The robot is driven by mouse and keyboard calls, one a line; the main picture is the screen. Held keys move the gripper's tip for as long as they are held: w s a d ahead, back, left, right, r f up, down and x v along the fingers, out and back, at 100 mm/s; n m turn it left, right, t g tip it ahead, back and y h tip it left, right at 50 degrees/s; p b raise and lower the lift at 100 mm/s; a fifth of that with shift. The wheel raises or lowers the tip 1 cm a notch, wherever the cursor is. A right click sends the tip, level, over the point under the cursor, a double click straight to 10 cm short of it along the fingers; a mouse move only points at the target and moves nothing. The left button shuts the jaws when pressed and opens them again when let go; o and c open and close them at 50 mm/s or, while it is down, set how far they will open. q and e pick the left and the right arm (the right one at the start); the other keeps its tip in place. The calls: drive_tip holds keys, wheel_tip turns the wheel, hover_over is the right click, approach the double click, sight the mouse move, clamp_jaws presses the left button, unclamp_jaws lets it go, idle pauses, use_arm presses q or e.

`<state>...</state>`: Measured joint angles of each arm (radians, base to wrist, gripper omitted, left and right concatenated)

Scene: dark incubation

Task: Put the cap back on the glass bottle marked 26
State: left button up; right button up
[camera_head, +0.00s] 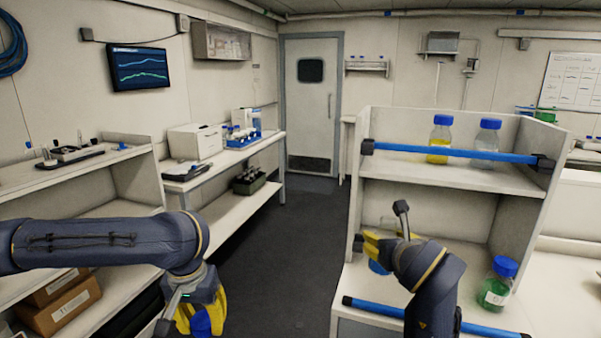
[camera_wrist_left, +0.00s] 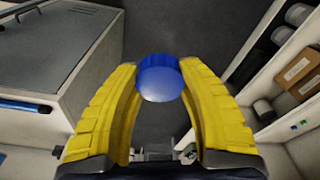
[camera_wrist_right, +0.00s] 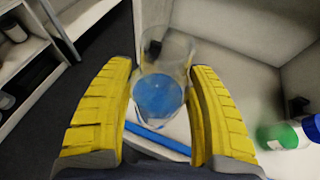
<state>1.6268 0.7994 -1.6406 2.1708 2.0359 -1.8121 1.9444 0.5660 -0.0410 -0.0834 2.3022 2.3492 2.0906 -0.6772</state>
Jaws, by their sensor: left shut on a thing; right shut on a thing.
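My left gripper (camera_head: 202,316) is shut on a blue cap (camera_wrist_left: 160,78), low at the left in the head view over the floor. The cap is between the yellow fingertips and also shows in the head view (camera_head: 201,322). My right gripper (camera_head: 378,247) is shut on a clear glass bottle (camera_wrist_right: 162,55) with blue liquid in it. In the head view the bottle (camera_head: 386,224) is partly hidden behind that gripper, in the lower bay of the right shelf unit. I see no cap on it and cannot read any mark. Cap and bottle are well apart.
A green-liquid bottle (camera_head: 496,284) with a blue cap stands right of my right arm. A yellow bottle (camera_head: 440,139) and a clear one (camera_head: 486,140), both blue-capped, stand on the upper shelf behind a blue rail (camera_head: 455,152). Dark floor (camera_head: 290,260) lies open between the benches.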

drive_tip(key=shift+f, duration=0.15)
idle(0.4)
drive_tip(key=s+a+f+n+y, duration=0.1)
drive_tip(key=s+a+f+y, duration=0.1)
drive_tip(key=s+a+f, duration=0.3)
drive_tip(key=s+a+f+n+y, duration=0.2)
drive_tip(key=s+a+f, duration=0.3)
drive_tip(key=a, duration=0.5)
wheel_tip(320, 180, down, 2)
drive_tip(key=shift+f+g, duration=0.1)
drive_tip(key=shift+g, duration=0.2)
use_arm(q)
drive_tip(key=shift+w, duration=0.1)
